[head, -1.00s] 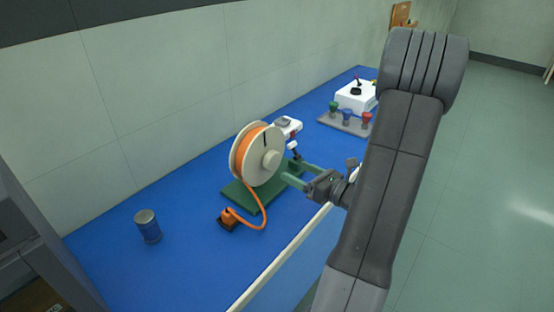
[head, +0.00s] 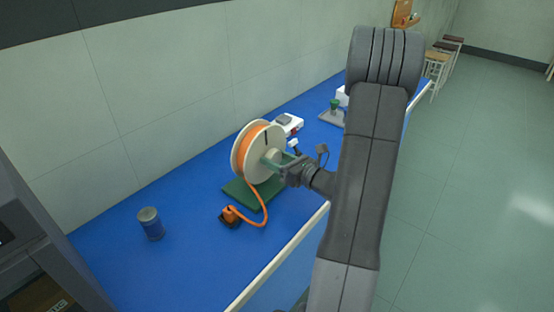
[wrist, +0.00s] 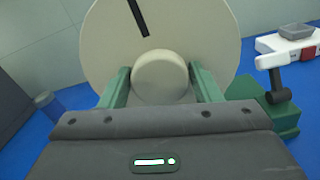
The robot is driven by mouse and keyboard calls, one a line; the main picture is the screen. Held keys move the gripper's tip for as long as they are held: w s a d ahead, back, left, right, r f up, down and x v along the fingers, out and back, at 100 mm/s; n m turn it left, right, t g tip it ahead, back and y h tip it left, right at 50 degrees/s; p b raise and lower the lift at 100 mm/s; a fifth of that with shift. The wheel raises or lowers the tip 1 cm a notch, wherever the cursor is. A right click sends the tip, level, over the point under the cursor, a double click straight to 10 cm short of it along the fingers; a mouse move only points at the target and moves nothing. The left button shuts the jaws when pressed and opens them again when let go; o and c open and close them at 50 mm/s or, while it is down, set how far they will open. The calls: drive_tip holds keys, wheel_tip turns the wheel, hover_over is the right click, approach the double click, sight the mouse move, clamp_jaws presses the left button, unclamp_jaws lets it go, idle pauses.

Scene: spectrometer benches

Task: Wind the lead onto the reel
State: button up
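The cream reel (head: 270,138) stands upright on a green stand (head: 262,196), with orange lead (head: 244,150) around its core. A length of lead hangs from the reel and curves to an orange-and-black plug end (head: 230,217) lying on the blue bench. My gripper (head: 278,160) is at the reel's near face. In the wrist view, the round hub knob (wrist: 160,78) sits between my two green fingers (wrist: 160,84), which are spread to either side with narrow gaps. A black stripe (wrist: 137,16) marks the reel face (wrist: 210,40) above the knob, slightly left.
A white device (head: 288,124) is behind the reel, and a grey rack with a green-topped item (head: 335,108) is farther back, partly behind my arm. The bench front (head: 255,285) around the plug is clear.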

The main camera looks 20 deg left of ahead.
drive_tip(key=c, duration=0.9)
drive_tip(key=shift+m, duration=0.3)
drive_tip(key=o, duration=1.4)
drive_tip(key=shift+d, duration=0.1)
drive_tip(key=b+v, duration=0.1)
drive_tip(key=v, duration=1.2)
drive_tip(key=shift+s+d+b, duration=0.2)
drive_tip(key=shift+d+b, duration=0.1)
drive_tip(key=shift+b, duration=0.05)
drive_tip(key=shift+a, duration=0.1)
